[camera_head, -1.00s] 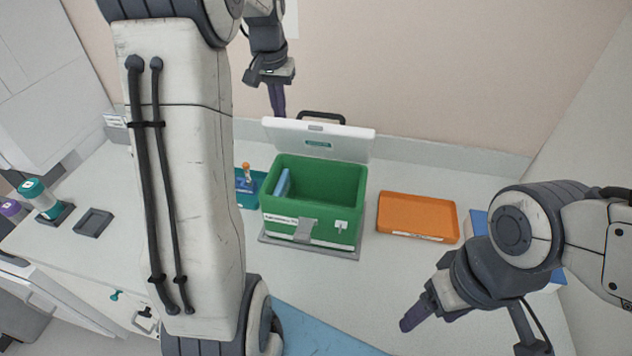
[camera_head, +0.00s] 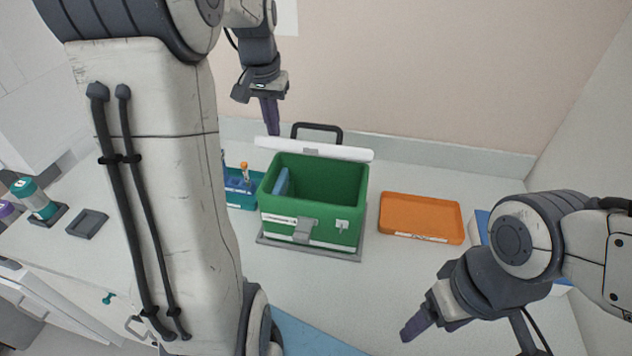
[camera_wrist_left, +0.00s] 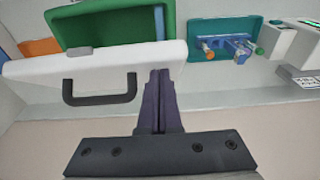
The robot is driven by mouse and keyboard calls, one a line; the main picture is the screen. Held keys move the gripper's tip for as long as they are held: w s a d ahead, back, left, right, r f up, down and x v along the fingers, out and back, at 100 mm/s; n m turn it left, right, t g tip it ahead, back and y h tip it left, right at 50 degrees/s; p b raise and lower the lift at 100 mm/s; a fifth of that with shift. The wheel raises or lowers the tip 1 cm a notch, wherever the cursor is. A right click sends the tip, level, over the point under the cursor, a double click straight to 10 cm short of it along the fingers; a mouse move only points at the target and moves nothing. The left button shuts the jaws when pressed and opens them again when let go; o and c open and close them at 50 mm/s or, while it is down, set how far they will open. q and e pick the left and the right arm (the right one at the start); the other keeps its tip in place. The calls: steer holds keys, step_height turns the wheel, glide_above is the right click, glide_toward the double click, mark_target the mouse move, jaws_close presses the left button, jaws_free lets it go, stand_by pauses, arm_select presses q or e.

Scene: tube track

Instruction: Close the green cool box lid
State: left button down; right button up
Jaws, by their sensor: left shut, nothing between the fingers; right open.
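The green cool box (camera_head: 312,195) stands on a grey base plate on the counter, with a blue item inside at its left. Its white lid (camera_head: 330,152) is hinged at the back and still open, seen nearly edge-on in the head view, with a dark handle (camera_head: 318,127) behind it. My left gripper (camera_head: 271,132) is shut and empty, pointing down behind the lid's left end. In the left wrist view its fingers (camera_wrist_left: 157,78) are beside the white lid (camera_wrist_left: 100,68) near the handle (camera_wrist_left: 100,92); contact is hard to tell. My right gripper (camera_head: 408,338) is open at the front right, away from the box.
An orange tray (camera_head: 420,217) lies right of the box. A teal tray (camera_head: 240,203) with small tools is close on its left. A dark square holder (camera_head: 87,223) and a teal-capped bottle (camera_head: 33,196) stand at the far left. The wall is behind the box.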

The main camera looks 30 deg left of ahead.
mark_target(269, 140)
arm_select(q)
steer(key=shift+s+d+f+b, duration=0.25)
steer(key=shift+s+f+b, duration=0.65)
steer(key=shift+f, duration=0.15)
steer(key=shift+s+d+f, duration=0.1)
steer(key=shift+s+f, duration=0.15)
steer(key=shift+s, duration=0.15)
steer(key=shift+s+d+f+b, duration=0.1)
steer(key=shift+s+f+b, duration=0.15)
steer(key=shift+f+b, duration=0.3)
steer(key=shift+s+f+b, duration=0.2)
steer(key=shift+f+b, duration=0.2)
steer(key=shift+b, duration=0.1)
steer(key=shift+s+d+f+b, duration=0.15)
steer(key=shift+s+f+b, duration=0.45)
steer(key=shift+f, duration=0.2)
